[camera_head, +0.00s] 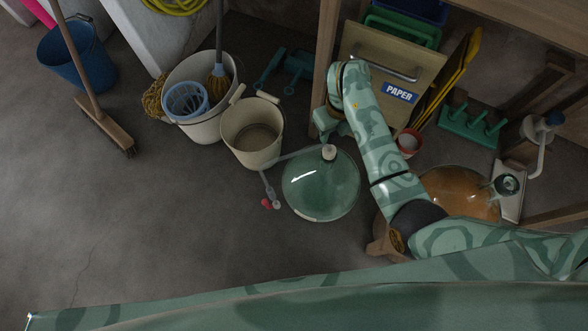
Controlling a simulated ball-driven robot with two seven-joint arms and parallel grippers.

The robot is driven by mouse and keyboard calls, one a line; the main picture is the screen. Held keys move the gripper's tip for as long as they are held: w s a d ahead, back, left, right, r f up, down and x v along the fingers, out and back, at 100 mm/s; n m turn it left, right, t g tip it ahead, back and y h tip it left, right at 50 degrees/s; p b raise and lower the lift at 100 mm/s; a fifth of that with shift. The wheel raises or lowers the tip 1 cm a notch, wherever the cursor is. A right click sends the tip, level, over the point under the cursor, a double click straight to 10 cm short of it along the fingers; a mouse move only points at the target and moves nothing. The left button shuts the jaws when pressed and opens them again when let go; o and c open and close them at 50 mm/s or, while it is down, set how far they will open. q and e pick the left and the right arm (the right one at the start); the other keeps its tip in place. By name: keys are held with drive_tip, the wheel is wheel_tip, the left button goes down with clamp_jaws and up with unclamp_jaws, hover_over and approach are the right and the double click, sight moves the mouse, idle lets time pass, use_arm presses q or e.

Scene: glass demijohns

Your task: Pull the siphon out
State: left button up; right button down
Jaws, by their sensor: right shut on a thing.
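The green glass demijohn (322,192) stands on the floor at the centre, with a pale collar (329,152) at its neck. The siphon (301,154) shows as a thin grey tube running left from the neck. It bends down beside the demijohn to a small end with red and pale parts (272,204). My right arm reaches over from the right. My right gripper (327,137) is just above the neck, shut on the siphon; the grip itself is small and partly hidden. How deep the siphon sits inside the glass cannot be made out. My left gripper is not in view.
A cream bucket (251,145) stands close left of the demijohn. A larger white bucket (202,127) with a mop is behind it. An amber demijohn (462,188) is right, partly behind my arm. A wooden bench and PAPER box (385,62) stand behind.

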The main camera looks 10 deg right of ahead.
drive_tip(key=shift+a+r+p, duration=0.1)
drive_tip(key=shift+r+p, duration=0.45)
drive_tip(key=shift+r, duration=0.2)
idle(0.5)
